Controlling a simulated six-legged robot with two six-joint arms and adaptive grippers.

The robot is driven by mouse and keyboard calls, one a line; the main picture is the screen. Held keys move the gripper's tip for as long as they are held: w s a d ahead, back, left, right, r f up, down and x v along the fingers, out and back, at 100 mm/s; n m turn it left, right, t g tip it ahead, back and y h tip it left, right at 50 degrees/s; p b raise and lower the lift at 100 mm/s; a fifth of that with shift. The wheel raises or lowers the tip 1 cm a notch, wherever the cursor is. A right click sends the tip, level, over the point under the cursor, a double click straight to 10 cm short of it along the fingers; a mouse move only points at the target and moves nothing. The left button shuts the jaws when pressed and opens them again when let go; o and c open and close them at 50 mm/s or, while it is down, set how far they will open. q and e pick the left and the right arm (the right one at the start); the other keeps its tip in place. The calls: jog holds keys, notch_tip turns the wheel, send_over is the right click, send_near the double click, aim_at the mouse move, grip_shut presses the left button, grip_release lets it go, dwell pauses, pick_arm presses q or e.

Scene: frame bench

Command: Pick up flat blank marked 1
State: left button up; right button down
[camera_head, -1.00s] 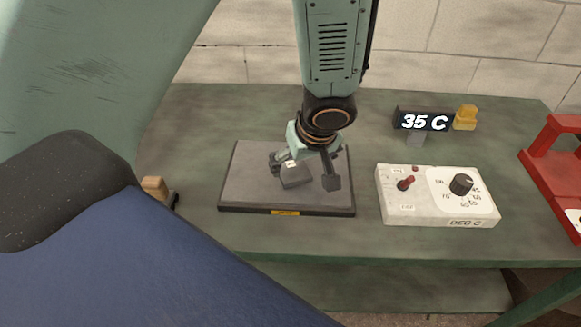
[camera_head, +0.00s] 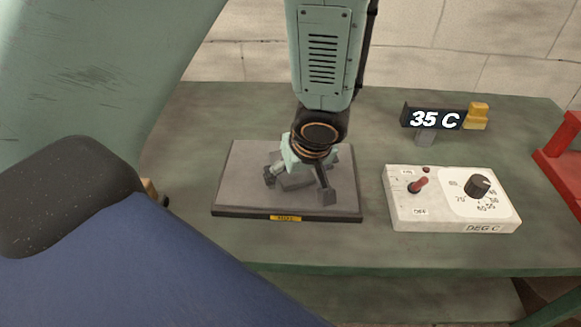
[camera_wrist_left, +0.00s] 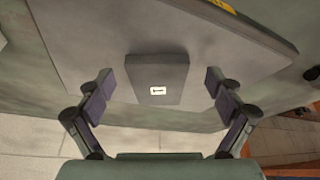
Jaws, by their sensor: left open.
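The flat blank marked 1 is a dark grey block (camera_wrist_left: 157,72) with a small white label reading 1, lying on a grey plate (camera_wrist_left: 80,50). In the head view the blank (camera_head: 293,184) is partly hidden by my left gripper (camera_head: 298,186), and its label does not show. My left gripper is open above the plate. In the left wrist view its fingers (camera_wrist_left: 158,82) stand on either side of the blank, with a gap on each side. My right gripper is not in view.
The plate (camera_head: 235,190) lies on a green bench (camera_head: 200,240). To its right is a white control box (camera_head: 440,215) with a red switch and a black dial. Behind is a display (camera_head: 433,119) reading 35 C. A red frame (camera_head: 562,160) stands at the right edge.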

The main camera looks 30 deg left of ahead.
pick_arm(q)
jog(key=shift+w+d, duration=0.2)
jog(key=shift+w, duration=0.05)
jog(key=c, duration=0.4)
jog(key=shift+s+a, duration=0.1)
jog(key=shift+s, duration=0.15)
jog(key=c, duration=0.6)
jog(key=shift+w+f, duration=0.1)
jog(key=shift+w, duration=0.15)
jog(key=c, duration=0.4)
jog(key=shift+s, duration=0.15)
jog(key=c, duration=0.4)
jog(key=shift+o, duration=0.2)
